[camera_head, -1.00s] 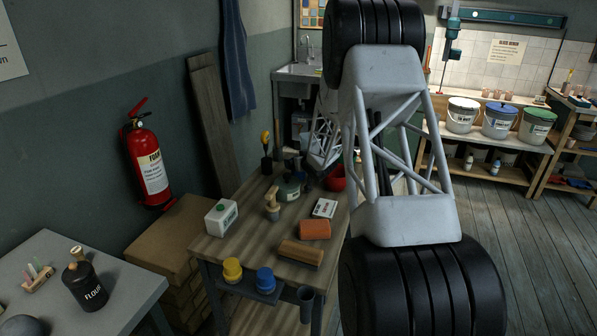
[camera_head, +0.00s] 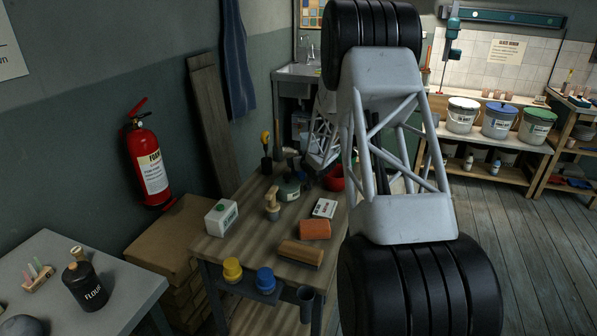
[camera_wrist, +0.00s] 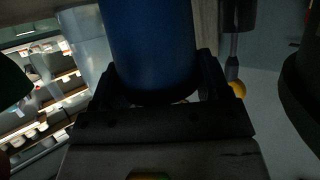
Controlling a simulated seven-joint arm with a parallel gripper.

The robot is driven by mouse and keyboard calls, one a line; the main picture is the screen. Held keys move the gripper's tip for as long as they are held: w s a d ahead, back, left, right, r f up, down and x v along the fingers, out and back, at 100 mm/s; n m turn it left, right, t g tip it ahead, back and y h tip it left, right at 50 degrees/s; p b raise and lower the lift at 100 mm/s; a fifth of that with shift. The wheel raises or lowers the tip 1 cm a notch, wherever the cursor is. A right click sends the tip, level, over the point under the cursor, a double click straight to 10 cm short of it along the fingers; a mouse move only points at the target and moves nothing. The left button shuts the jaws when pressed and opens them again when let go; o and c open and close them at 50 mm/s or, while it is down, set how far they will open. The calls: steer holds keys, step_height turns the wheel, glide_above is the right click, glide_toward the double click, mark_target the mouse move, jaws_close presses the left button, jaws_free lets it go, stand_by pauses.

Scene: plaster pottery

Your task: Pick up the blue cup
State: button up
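In the wrist view a blue cylindrical body, which looks like the blue cup (camera_wrist: 150,45), fills the space between the two black fingers of my gripper (camera_wrist: 160,92). One finger is on each side of it, and its lower end is close to the gripper's body. I cannot tell whether both fingers press on it. In the head view I cannot make out the blue cup or my fingertips; my own arm covers part of the workbench (camera_head: 260,240).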

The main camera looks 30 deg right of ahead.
steer(key=c, duration=0.3)
steer(key=shift+r, duration=0.1)
step_height(320, 180, up, 10)
stand_by(0.6)
stand_by(1.2)
